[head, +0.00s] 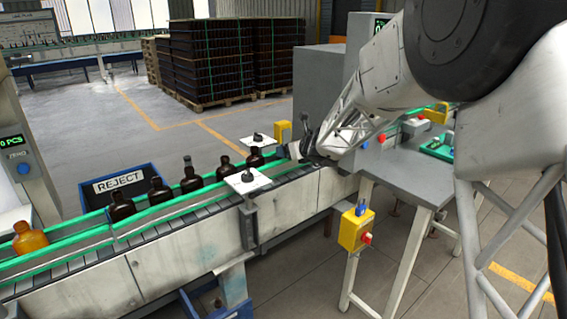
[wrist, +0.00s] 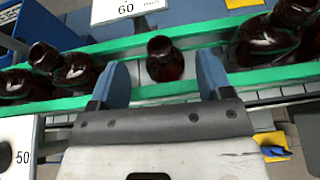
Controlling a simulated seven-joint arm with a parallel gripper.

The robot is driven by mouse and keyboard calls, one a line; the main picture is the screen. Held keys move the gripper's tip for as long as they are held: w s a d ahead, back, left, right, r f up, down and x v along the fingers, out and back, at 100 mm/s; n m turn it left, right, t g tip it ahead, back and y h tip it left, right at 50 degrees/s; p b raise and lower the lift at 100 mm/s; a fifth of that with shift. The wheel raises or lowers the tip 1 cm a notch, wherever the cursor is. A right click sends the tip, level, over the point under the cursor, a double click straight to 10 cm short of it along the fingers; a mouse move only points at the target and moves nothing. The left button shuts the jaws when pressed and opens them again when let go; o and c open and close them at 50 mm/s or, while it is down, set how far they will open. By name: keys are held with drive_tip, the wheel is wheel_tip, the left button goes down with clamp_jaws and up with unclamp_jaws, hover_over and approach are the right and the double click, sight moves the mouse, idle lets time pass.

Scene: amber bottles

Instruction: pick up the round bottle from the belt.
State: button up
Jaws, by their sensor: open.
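My gripper (wrist: 163,82) is open, with its two blue fingers on either side of a dark amber bottle (wrist: 164,62) that has a rounded body. The bottle stands between the fingers, apart from both as far as I can see. Other amber bottles stand left (wrist: 75,70) and right (wrist: 262,40) of the gripper in the wrist view. In the head view, my gripper (head: 308,150) is low over the far part of the belt (head: 178,233), and its fingers are hard to make out. Several dark bottles (head: 190,180) stand in a row there, with an orange one (head: 29,239) at the near left.
Green rails (head: 160,212) run along both sides of the belt. Two white cards on posts (head: 248,182) flank it near my gripper. A blue reject bin (head: 119,182) stands behind the belt.

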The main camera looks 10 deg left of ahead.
drive_tip(key=shift+x, duration=2.3)
drive_tip(key=shift+f, duration=0.15)
drive_tip(key=c, duration=1)
drive_tip(key=shift+s+f, duration=0.1)
drive_tip(key=shift+f, duration=0.05)
drive_tip(key=c, duration=0.3)
